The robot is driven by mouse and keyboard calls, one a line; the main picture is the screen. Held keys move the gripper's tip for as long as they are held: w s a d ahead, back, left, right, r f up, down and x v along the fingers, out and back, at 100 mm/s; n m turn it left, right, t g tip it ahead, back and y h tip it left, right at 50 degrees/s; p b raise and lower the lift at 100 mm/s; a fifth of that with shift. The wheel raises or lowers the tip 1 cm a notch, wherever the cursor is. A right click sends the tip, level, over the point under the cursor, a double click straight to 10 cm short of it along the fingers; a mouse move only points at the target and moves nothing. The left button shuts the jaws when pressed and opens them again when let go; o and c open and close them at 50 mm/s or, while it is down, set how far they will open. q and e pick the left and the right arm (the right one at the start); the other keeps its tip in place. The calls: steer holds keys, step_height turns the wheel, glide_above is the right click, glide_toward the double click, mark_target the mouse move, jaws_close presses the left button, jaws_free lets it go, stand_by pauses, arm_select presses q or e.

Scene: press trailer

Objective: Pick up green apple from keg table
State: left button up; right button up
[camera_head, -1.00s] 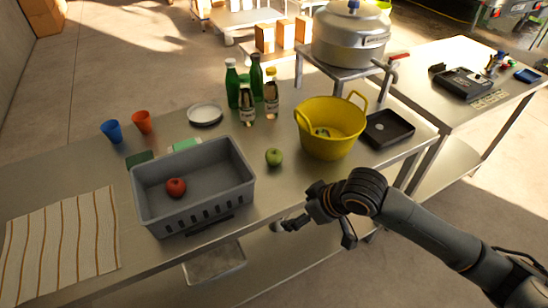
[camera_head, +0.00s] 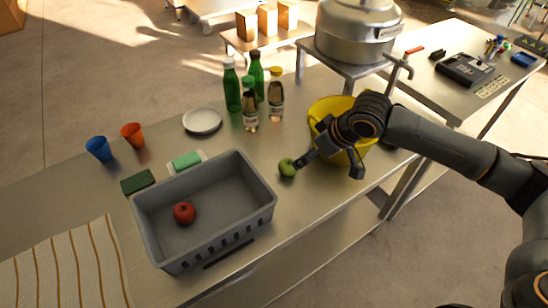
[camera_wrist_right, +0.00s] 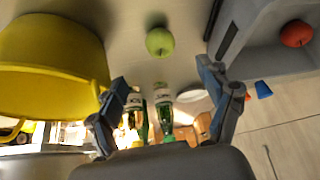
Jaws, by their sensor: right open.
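A green apple (camera_head: 287,168) sits on the steel keg table (camera_head: 262,210), between the grey crate and the yellow tub. In the right wrist view the green apple (camera_wrist_right: 160,42) lies ahead of the fingers, with nothing between them. My right gripper (camera_head: 325,162) is just to the right of the apple and above the table; its fingers are spread apart and empty in the right wrist view (camera_wrist_right: 170,105). In the head view the near finger looks very close to the apple; I cannot tell whether it touches. My left gripper is not in view.
A grey crate (camera_head: 262,205) with a red apple (camera_head: 184,212) stands left of the green apple. A yellow tub (camera_head: 318,112) is partly behind my right arm. Bottles (camera_head: 232,88), a white plate (camera_head: 202,120) and a keg (camera_head: 350,35) stand farther back.

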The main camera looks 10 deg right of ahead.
mark_target(290, 164)
steer(key=p+x, duration=0.1)
steer(key=x, duration=0.6)
steer(key=shift+w+a+f, duration=0.1)
steer(key=shift+f, duration=0.1)
steer(key=shift+w+a+f, duration=0.1)
steer(key=shift+w+f, duration=0.1)
steer(key=shift+f, duration=0.1)
steer(key=shift+w+f, duration=0.1)
steer(key=shift+f, duration=0.05)
steer(key=x, duration=0.1)
steer(key=p+x, duration=0.1)
steer(key=x, duration=0.1)
steer(key=p+x, duration=0.1)
steer(key=shift+w+a+f, duration=0.1)
steer(key=shift+w+a, duration=0.2)
steer(key=shift+a, duration=0.05)
steer(key=shift+w+f, duration=0.1)
steer(key=shift+f, duration=0.05)
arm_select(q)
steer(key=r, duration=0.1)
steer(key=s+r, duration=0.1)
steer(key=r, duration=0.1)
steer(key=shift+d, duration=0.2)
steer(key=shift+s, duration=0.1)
arm_select(e)
steer(key=shift+c, duration=0.2)
